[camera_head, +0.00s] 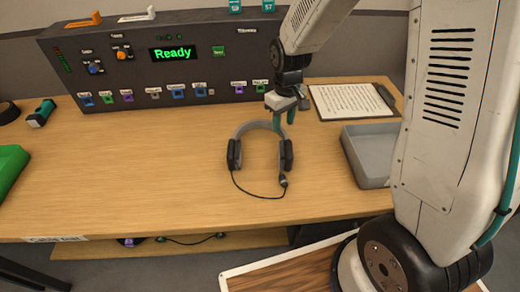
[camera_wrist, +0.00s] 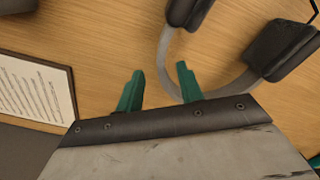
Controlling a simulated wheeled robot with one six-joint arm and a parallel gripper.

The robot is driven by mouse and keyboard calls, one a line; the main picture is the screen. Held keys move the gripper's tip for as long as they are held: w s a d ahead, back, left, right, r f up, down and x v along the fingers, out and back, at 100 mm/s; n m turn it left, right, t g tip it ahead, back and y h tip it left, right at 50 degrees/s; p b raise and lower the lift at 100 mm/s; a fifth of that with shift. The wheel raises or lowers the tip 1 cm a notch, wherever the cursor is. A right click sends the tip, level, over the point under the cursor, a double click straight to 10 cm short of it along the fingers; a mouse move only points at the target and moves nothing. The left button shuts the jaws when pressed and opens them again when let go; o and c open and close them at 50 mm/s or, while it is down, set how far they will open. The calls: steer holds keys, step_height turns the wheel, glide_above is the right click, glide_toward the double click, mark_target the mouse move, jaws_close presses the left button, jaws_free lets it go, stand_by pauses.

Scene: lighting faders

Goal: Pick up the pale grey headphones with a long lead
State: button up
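The headphones (camera_head: 250,125) lie on the wooden desk, with a pale grey band at the far side and dark ear cups toward the front. Their thin dark lead curves in front to a small dark end piece. My gripper (camera_head: 284,119) is above the far right part of the band, its teal fingers pointing down. In the wrist view my gripper (camera_wrist: 160,82) is open and empty. There the headphones' band (camera_wrist: 163,58) curves beside and behind the right finger, with both cups at the upper right. Whether a finger touches the band I cannot tell.
A dark control console (camera_head: 180,60) with a green "Ready" display stands behind. A clipboard (camera_head: 350,101) and a grey tray (camera_head: 368,155) are on the right. A green object (camera_head: 10,168) and a teal-and-black tool (camera_head: 41,113) are on the left. The desk's left middle is clear.

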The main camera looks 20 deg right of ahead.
mark_target(283, 131)
steer(key=f, duration=0.4)
steer(key=shift+s+a+f, duration=0.15)
steer(key=shift+s+f, duration=0.05)
steer(key=shift+f, duration=0.2)
jaws_close()
